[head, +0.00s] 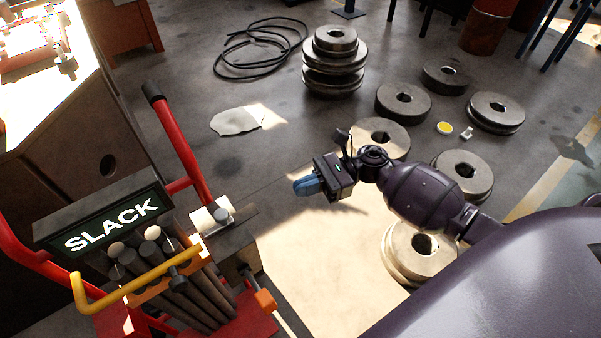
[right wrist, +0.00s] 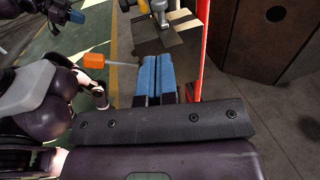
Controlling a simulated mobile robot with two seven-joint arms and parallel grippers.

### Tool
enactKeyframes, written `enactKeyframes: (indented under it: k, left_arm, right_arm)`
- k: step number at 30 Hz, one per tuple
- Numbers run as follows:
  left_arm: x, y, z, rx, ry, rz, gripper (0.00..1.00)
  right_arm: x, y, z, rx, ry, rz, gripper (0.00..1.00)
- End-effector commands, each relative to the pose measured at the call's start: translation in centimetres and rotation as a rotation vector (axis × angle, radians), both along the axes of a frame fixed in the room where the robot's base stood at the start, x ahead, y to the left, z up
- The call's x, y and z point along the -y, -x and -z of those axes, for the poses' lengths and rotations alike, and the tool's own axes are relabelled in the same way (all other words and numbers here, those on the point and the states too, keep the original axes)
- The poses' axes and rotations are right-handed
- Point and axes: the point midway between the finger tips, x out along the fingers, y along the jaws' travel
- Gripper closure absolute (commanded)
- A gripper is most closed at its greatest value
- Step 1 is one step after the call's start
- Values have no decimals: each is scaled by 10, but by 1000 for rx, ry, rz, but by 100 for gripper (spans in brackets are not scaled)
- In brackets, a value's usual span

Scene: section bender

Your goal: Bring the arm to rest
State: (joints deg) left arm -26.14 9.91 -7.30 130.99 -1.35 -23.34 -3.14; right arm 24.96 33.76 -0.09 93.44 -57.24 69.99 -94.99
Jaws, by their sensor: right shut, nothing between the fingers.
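My right arm reaches in from the right in the head view. Its gripper (head: 308,186) has blue fingertips, is shut and empty, and hangs in the air over the floor, to the right of the red cart. In the right wrist view the two blue fingers (right wrist: 158,78) lie side by side with nothing between them. My left gripper cannot be made out in the head view.
A red cart with a SLACK sign (head: 110,223) and dark bars (head: 188,290) stands at the left. An orange-handled tool (head: 263,297) sticks out from it. Several steel rollers (head: 403,103) lie on the floor, one stack (head: 335,62) at the back. A cable coil (head: 258,48) lies behind.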

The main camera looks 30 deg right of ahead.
Motion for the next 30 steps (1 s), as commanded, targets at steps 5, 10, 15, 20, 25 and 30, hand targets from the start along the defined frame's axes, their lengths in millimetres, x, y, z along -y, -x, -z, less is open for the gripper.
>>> enactKeyframes:
  k: [5,10,15,20,25,30]
  left_arm:
    - [0,0,0,-1,0,0,100]
    - [0,1,0,-2,0,0,100]
    - [0,1,0,-2,0,0,100]
    - [0,1,0,-2,0,-1,100]
    - [0,1,0,-1,1,-1,100]
    - [0,1,0,-1,1,-1,100]
  right_arm:
    - [0,0,0,0,0,0,100]
    - [-1,0,0,-3,-3,2,100]
    - [-6,11,3,-124,-88,83,100]
    - [-12,33,5,-447,-325,279,100]
    - [-5,60,12,-858,-654,498,100]
    - [10,95,26,-1270,-1030,692,100]
